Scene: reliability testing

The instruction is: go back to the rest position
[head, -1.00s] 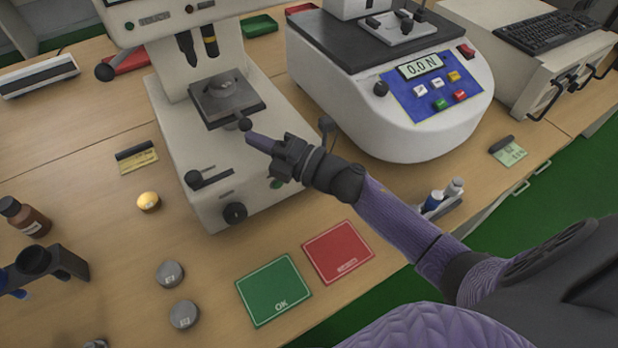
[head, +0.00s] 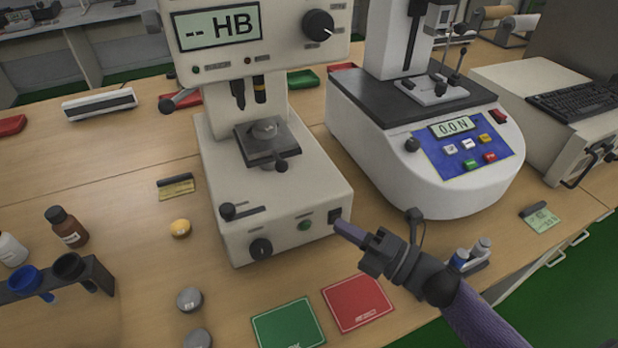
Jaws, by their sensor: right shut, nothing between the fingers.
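My right gripper (head: 352,232) is shut and empty. Its tip is in front of the lower right front of the hardness tester (head: 285,215), close to a black switch (head: 334,215); whether it touches cannot be told. The tester's screen (head: 218,29) reads "-- HB". A round grey sample (head: 264,129) sits on the tester's stage (head: 268,150). My right arm comes in from the lower right. My left gripper does not show.
A force tester (head: 440,180) reading 0.0 N stands to the right. A green OK mat (head: 288,325) and a red mat (head: 357,302) lie in front. Grey samples (head: 189,299), a gold one (head: 180,228), a bottle (head: 66,227) and a rack (head: 95,271) are at the left.

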